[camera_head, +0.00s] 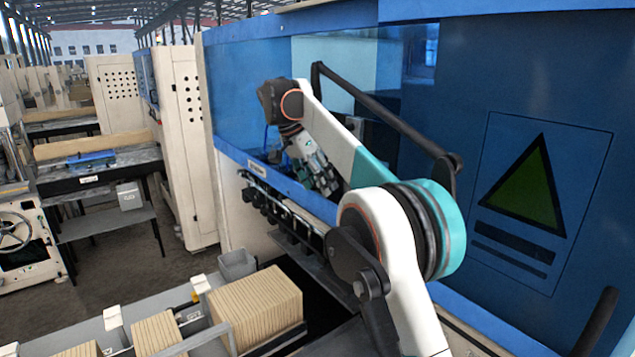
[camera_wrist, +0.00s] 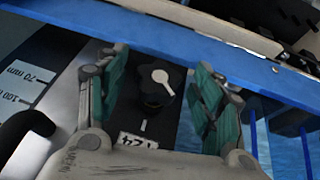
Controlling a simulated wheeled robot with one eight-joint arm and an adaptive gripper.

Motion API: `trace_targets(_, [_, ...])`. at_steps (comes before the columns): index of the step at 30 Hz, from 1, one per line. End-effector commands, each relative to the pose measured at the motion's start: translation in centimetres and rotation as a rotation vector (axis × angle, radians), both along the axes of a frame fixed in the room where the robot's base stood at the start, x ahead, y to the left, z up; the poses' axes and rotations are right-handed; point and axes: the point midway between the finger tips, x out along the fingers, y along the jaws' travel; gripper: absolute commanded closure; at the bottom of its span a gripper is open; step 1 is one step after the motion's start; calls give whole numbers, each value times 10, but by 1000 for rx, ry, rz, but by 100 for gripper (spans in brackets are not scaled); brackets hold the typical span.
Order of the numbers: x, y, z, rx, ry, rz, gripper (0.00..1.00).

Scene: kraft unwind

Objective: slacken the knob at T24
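A black lobed knob (camera_wrist: 154,88) with a white round-headed pointer on top shows in the wrist view. It sits on a dark strip, with a white label reading T24 (camera_wrist: 138,141), upside down in this view, below it. My gripper (camera_wrist: 162,77) is open, with one green-padded finger on each side of the knob and visible gaps to it. Whether the fingertips are level with the knob is unclear. In the head view my gripper (camera_head: 318,176) points down by the blue machine's opening; the knob cannot be made out there.
A blue rail (camera_wrist: 190,45) runs past the knob, with black parts beyond it. A scale plate marked in mm (camera_wrist: 25,85) and a black rounded part (camera_wrist: 22,130) lie to the left. In the head view, cardboard stacks (camera_head: 255,308) stand below the machine (camera_head: 460,60).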

Motion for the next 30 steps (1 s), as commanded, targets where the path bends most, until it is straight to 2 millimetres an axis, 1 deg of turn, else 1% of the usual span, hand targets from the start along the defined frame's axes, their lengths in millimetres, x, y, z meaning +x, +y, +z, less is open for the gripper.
trace_targets(7, [0, 1, 1, 1, 1, 0, 39])
trace_targets(11, [0, 5, 10, 0, 0, 1, 39])
trace_targets(14, [-5, 23, 11, 0, 1, 3, 39])
trace_targets(24, [-24, 97, 10, 0, 1, 3, 39])
trace_targets(30, [-27, 112, 11, 0, 0, 1, 39])
